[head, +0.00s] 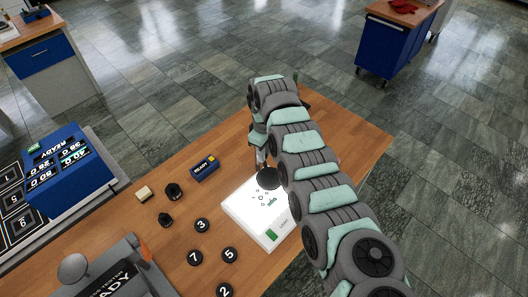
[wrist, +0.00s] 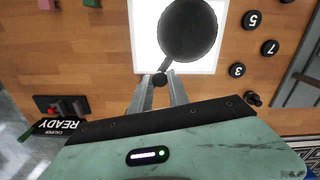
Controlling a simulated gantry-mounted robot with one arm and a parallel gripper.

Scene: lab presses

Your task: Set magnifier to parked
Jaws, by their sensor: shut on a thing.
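The magnifier (head: 269,178) shows as a dark round disc over the white lit plate (head: 238,208). In the wrist view the magnifier (wrist: 188,30) covers much of the plate (wrist: 143,40), and a short thin arm runs from the disc to a small dark knob (wrist: 160,80). My gripper (wrist: 160,77) has its two fingers on either side of this knob and is shut on it. In the head view my gripper (head: 261,158) is at the plate's far edge, partly hidden by my arm. The magnifier's mount is not clear to see.
Black numbered discs (head: 202,225) lie left of the plate. A blue box (head: 205,168) and dark knobs (head: 174,190) stand further left. A caliper unit (wrist: 62,108) shows at the wrist view's left. A blue display console (head: 60,165) is at far left.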

